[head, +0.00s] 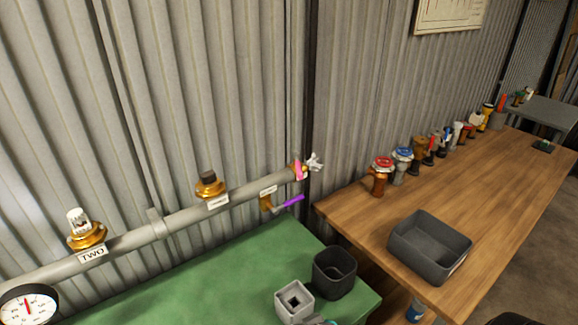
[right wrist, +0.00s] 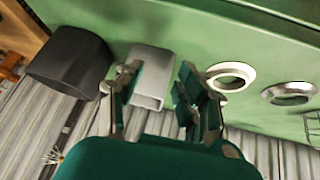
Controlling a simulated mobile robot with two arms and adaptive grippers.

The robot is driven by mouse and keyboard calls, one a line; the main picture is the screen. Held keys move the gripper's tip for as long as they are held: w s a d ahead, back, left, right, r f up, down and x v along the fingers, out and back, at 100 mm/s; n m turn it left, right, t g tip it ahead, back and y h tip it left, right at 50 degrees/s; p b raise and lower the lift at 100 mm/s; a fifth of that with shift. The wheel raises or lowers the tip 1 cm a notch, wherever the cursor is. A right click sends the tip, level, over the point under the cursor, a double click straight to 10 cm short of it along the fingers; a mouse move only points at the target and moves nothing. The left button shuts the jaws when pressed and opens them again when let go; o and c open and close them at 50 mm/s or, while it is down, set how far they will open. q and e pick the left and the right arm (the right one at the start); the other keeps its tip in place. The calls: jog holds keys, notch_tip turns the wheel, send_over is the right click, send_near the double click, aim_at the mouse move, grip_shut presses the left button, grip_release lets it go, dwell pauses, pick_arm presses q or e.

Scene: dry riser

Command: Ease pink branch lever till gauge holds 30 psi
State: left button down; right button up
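The pink lever (head: 298,170) sits near the right end of the grey pipe (head: 135,238), beside a silver star-shaped handle (head: 315,162). A purple lever (head: 293,200) hangs on a brass fitting below it. The round white gauge (head: 27,306) is cut off at the lower left; its red needle points roughly upward and the numbers are too small to read. My right gripper (right wrist: 160,88) has its fingers spread, with a hollow grey square block (right wrist: 150,75) between or just beyond them; contact cannot be told. That block (head: 293,303) also shows in the head view. My left gripper is out of view.
A dark square cup (head: 334,272) stands on the green bench (head: 225,262) by the block. Two brass outlets rise from the pipe, one labelled TWO (head: 92,254). The wooden table (head: 490,195) at right holds a dark bin (head: 430,246) and several valves. Corrugated wall stands behind the pipe.

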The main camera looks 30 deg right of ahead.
jog(key=w+d+r+m+t+h, duration=0.35)
jog(key=w+r, duration=0.35)
jog(key=r, duration=0.3)
jog(key=m+t+h, duration=0.3)
jog(key=t, duration=0.3)
send_near(298, 163)
jog(key=shift+g, duration=0.25)
jog(key=p+x, duration=0.5)
jog(key=x, duration=0.3)
jog(key=shift+w+d+f, duration=0.1)
jog(key=shift+w, duration=0.2)
jog(key=shift+w+d+f, duration=0.1)
jog(key=shift+w+d, duration=0.2)
jog(key=shift+w, duration=0.25)
grip_shut()
